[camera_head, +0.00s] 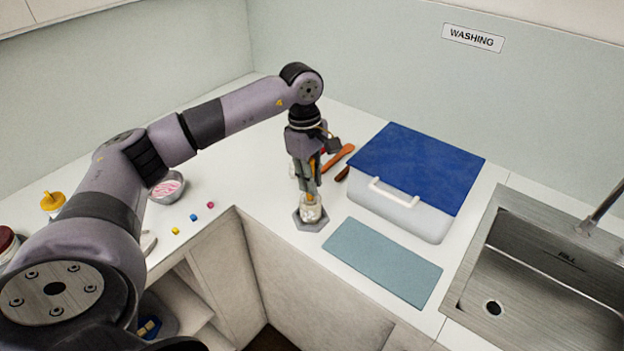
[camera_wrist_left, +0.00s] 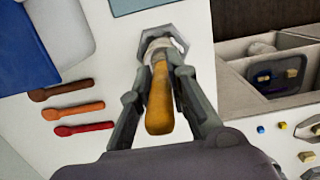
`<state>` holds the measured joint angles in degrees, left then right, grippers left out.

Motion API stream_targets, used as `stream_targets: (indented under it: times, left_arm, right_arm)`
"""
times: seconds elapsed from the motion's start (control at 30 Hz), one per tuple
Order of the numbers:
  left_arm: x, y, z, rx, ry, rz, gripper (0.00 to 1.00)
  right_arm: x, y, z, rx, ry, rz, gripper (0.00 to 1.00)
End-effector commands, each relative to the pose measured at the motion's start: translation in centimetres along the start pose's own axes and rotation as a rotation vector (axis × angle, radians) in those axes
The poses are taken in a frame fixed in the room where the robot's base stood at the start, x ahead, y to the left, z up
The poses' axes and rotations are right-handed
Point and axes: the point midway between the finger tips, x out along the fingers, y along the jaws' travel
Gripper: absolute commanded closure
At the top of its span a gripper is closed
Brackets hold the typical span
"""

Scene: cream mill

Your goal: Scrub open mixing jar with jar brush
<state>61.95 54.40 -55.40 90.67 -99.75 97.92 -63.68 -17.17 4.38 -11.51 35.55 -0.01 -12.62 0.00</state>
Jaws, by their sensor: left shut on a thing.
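My left gripper (camera_head: 307,180) points down over the counter and is shut on the jar brush, whose orange handle (camera_wrist_left: 159,105) stands between the fingers in the left wrist view. The brush's lower end reaches down to the small pale open mixing jar (camera_head: 311,212). The jar stands on a grey hexagonal base (camera_head: 310,224) near the counter's inner corner; the base also shows in the wrist view (camera_wrist_left: 181,42). The bristles are hidden, so I cannot tell how deep they sit in the jar. My right gripper is not in view.
Brown, orange and red utensils (camera_wrist_left: 73,110) lie behind the jar. A bowl (camera_head: 166,188) sits left.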

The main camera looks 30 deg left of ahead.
Motion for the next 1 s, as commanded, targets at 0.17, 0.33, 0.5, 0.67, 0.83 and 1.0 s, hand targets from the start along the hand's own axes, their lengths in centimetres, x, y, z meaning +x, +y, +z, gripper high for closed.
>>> stream_targets:
  times: [0.17, 0.33, 0.5, 0.67, 0.83, 1.0]
  left_arm:
    - [-1.0, 0.0, 0.1, 0.0, 0.0, 0.001, 1.0]
    - [-0.4, 0.0, 0.3, 0.001, 0.0, 0.001, 1.0]
    - [0.6, 0.0, 0.9, 0.001, 0.0, 0.001, 1.0]
    - [0.9, 0.1, 1.2, 0.001, -0.001, 0.001, 1.0]
    - [0.3, 0.4, 1.2, 0.001, -0.002, 0.002, 1.0]
    - [-0.7, 1.0, 0.9, 0.0, -0.002, 0.004, 1.0]
  right_arm:
    - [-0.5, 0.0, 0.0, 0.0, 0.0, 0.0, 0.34]
    - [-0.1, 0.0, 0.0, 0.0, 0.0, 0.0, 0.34]
    - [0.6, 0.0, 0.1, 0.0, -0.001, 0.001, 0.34]
    - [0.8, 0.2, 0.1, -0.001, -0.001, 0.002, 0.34]
    - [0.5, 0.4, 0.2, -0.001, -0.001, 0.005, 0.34]
    - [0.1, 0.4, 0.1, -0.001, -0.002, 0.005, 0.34]
